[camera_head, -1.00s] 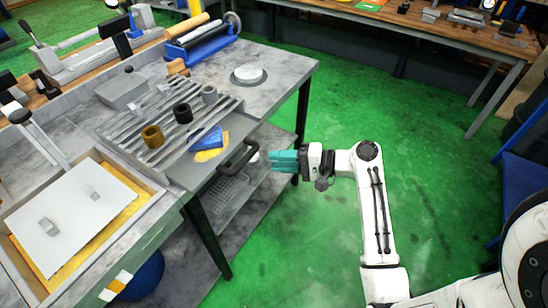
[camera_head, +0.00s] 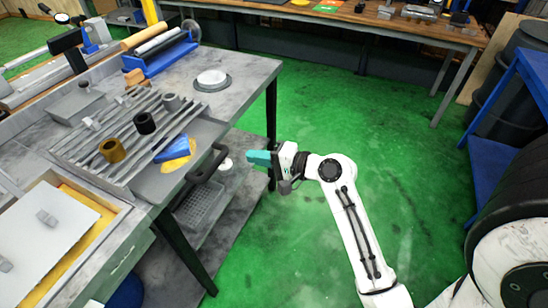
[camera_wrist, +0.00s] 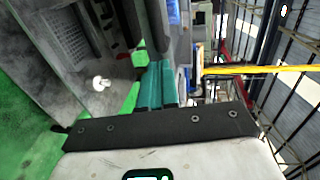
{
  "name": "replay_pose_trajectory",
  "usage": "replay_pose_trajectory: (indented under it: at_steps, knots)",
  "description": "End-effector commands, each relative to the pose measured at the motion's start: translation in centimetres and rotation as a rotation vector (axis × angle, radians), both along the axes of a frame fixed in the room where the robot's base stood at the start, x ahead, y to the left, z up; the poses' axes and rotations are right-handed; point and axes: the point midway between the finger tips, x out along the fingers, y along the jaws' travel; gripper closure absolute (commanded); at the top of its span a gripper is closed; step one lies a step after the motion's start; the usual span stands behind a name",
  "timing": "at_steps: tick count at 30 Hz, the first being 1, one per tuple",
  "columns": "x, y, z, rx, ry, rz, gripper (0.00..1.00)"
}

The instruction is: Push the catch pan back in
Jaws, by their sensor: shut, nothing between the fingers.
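The grey catch pan (camera_head: 152,184) juts out from under the slatted rack on the near side of the grey bench. Its dark handle (camera_head: 205,165) sticks out from its front edge. A blue cloth or block and a yellow cloth (camera_head: 177,160) lie on the pan. My gripper (camera_head: 252,158), with teal fingers, is shut and empty. It is just right of the handle in the head view, apart from it in the picture; the exact depth gap is hard to tell. The teal fingers also show in the wrist view (camera_wrist: 157,84), pointing toward a dark bar that I cannot identify surely.
The slatted rack (camera_head: 95,135) carries a brass ring (camera_head: 112,150) and a black ring (camera_head: 145,123). A lower shelf (camera_head: 225,185) holds a mesh basket (camera_head: 200,205). A bench leg (camera_head: 185,250) stands below the pan. Green floor is open right of the bench.

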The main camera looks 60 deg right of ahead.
Motion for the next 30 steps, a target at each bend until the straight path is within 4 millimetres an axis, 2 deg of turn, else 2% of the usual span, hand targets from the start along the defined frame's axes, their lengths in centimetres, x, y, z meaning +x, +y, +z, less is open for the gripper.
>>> replay_pose_trajectory:
  at_steps: [3, 9, 14, 25, 28, 30]
  knots:
    - [2.2, 0.1, -0.3, 0.000, 0.000, 0.002, 1.00]
    - [4.5, 0.2, -0.8, 0.000, 0.001, 0.001, 1.00]
    - [5.3, 0.2, -1.1, 0.000, 0.000, 0.001, 1.00]
    - [5.5, 0.2, -1.1, 0.000, 0.000, 0.001, 1.00]
    - [6.8, 0.3, -1.0, 0.002, -0.001, 0.003, 1.00]
    - [8.4, 0.3, -0.9, 0.000, -0.002, 0.002, 1.00]
